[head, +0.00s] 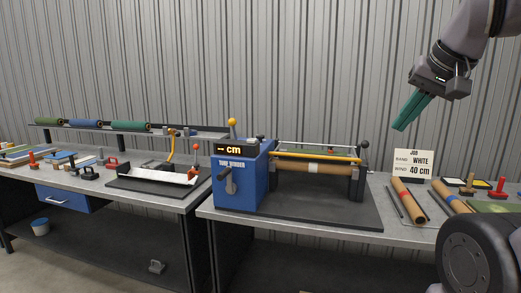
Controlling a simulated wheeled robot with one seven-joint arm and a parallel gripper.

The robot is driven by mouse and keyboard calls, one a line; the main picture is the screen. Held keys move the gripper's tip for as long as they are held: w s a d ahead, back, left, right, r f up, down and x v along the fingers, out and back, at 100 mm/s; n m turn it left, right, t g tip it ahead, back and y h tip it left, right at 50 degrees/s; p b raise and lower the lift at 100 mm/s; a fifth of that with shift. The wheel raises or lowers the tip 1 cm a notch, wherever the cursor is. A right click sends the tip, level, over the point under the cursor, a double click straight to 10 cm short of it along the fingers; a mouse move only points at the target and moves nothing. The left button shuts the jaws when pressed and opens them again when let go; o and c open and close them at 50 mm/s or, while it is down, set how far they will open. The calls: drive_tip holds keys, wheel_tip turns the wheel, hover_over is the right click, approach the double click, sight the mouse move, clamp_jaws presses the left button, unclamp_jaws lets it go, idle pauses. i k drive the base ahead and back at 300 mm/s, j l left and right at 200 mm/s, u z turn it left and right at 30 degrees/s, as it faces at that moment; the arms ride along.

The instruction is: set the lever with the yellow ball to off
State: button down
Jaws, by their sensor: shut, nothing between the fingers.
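The lever with the yellow ball (232,122) stands on top of the blue turf winder (237,178), behind its dark display. The lever looks roughly upright; I cannot read any on or off marks beside it. The display reads "-- cm". My gripper (401,124) is at the upper right, above the bench and well to the right of the lever. Its green fingers are shut and empty, pointing down and to the left. It touches nothing.
A crank handle (228,180) is on the winder's front. A red-ball lever (196,147) stands on the left bench. The air between my gripper and the yellow ball looks clear.

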sight(232, 122)
drive_tip(key=i+j+u, duration=0.15)
drive_tip(key=i, duration=0.3)
drive_tip(key=i+j+u, duration=0.15)
drive_tip(key=i, duration=0.3)
